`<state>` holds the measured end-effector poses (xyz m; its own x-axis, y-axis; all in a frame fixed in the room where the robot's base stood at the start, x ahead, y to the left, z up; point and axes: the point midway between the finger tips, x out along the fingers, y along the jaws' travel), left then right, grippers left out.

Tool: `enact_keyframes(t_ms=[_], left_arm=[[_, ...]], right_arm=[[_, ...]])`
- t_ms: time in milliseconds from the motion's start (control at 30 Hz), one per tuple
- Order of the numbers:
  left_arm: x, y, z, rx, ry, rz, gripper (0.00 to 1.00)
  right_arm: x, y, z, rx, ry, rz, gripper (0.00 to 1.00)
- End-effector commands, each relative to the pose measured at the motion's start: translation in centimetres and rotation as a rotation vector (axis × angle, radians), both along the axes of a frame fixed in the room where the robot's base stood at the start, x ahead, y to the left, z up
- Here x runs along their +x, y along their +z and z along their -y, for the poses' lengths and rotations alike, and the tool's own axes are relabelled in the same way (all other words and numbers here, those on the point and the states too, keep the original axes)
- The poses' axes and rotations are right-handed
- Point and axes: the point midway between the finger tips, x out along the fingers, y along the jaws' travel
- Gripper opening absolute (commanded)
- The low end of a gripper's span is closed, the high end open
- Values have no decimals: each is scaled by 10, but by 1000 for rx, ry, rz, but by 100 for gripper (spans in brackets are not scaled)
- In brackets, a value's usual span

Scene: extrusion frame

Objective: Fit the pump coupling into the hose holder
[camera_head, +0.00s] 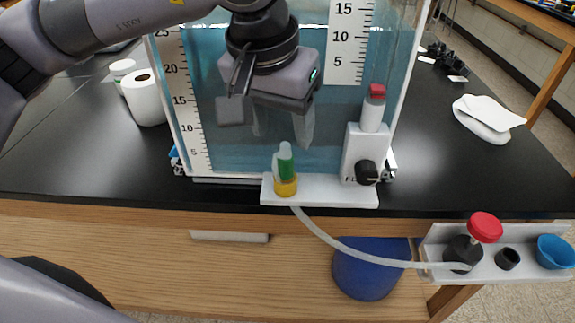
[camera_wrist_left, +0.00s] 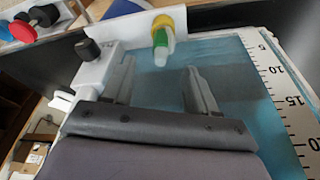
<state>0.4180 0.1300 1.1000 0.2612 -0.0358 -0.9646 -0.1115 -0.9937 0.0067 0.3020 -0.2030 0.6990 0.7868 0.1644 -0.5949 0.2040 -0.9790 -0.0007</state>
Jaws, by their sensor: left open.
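A green-and-white coupling (camera_head: 285,160) stands upright in a yellow ring (camera_head: 286,187) on a white ledge (camera_head: 330,196) at the tank's front. I cannot tell for sure whether this is the pump coupling or which part is the hose holder. A pale hose (camera_head: 345,245) runs from under the ledge to a black part with a red knob (camera_head: 485,227) on a white rack (camera_head: 430,247). My left gripper (camera_head: 281,130) is open and empty, above and behind the coupling. In the left wrist view, the coupling (camera_wrist_left: 162,46) shows beyond the open fingers. My right gripper is out of view.
The clear tank (camera_head: 205,140) with a ruler scale stands behind the ledge. A white unit (camera_head: 362,148) with a red cap and black knob sits right of the coupling. The rack also holds a black ring (camera_head: 507,258) and a blue cup (camera_head: 553,251). A blue bin (camera_head: 368,272) stands below.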

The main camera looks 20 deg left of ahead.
Motion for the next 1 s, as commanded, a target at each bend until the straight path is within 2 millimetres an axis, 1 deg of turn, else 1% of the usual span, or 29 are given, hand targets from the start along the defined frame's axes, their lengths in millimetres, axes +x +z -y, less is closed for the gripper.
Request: enact_keyframes(t_ms=[267, 400, 500, 600, 800, 833, 867, 900, 1000], left_arm=[[4, -28, -2, 10, -1, 3, 58], [4, -50, -1, 9, -3, 1, 58], [8, -62, 0, 7, -1, 2, 58], [10, -67, 0, 7, -2, 5, 58], [10, -68, 0, 6, -1, 5, 58], [10, -68, 0, 6, -1, 5, 51], [10, -68, 0, 6, -1, 5, 42], [10, -68, 0, 6, -1, 5, 29], [10, -68, 0, 6, -1, 5, 0]], right_arm=[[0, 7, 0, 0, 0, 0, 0], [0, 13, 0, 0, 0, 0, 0], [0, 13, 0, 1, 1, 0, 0], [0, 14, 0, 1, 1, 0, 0], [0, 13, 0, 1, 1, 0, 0], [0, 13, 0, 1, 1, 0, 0], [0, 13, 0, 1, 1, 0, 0], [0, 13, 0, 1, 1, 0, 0], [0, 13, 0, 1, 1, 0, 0]])
